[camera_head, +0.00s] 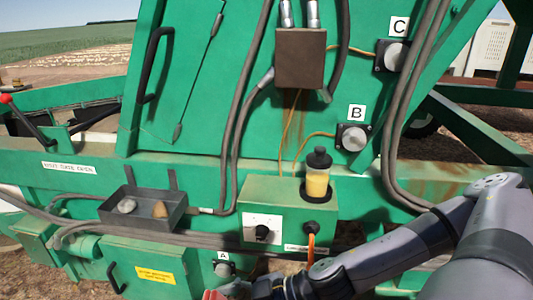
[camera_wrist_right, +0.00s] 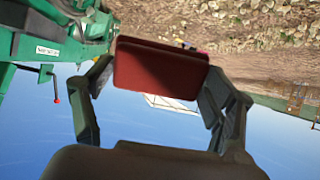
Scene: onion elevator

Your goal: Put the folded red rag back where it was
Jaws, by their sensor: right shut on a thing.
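The folded red rag (camera_wrist_right: 160,68) is a flat red block between the fingers of my right gripper (camera_wrist_right: 158,76) in the right wrist view. The fingers are shut on its two sides. In the head view only a small red piece of the rag (camera_head: 212,295) shows at the bottom edge, at the tip of my right gripper (camera_head: 226,291). The rest of the rag and most of the fingers are cut off there. My left gripper is not in view.
A grey tray (camera_head: 112,209) holding a stone and a brown lump is fixed to the green machine. A green box (camera_head: 262,192) with a knob carries a yellow bottle (camera_head: 317,181). Sensors labelled A (camera_head: 223,269), B (camera_head: 353,138) and C (camera_head: 393,56) and several hoses stick out.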

